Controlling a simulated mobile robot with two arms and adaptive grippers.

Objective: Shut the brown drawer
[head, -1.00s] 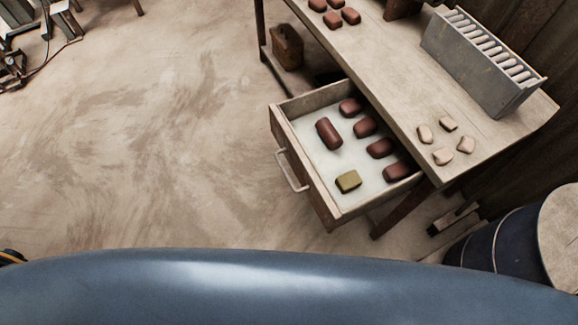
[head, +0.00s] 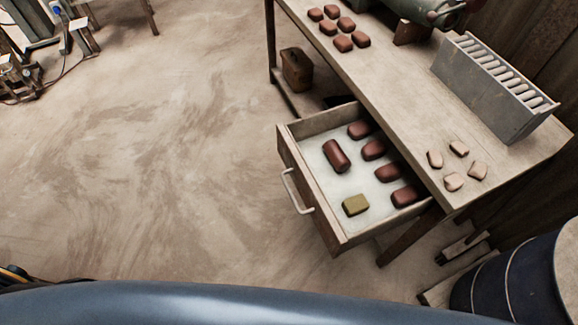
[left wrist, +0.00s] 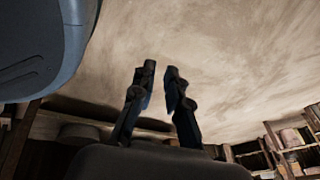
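The brown drawer (head: 300,179) stands pulled out from the wooden table in the head view, with a pale handle (head: 296,191) on its front. Inside lie several dark red-brown blocks (head: 336,156) and one olive-yellow block (head: 356,205) on a whitish bottom. My left gripper (left wrist: 161,71) shows in the left wrist view with its two dark fingers apart and nothing between them. It is not in the head view, and the drawer is not visible in the wrist view. My right gripper is in neither view.
The wooden table (head: 425,150) carries more red-brown blocks (head: 338,26), a grey rack (head: 497,85) of pale tiles and several pale pieces (head: 453,182). A dark blue drum (head: 505,275) stands at the lower right. The floor left of the drawer is clear.

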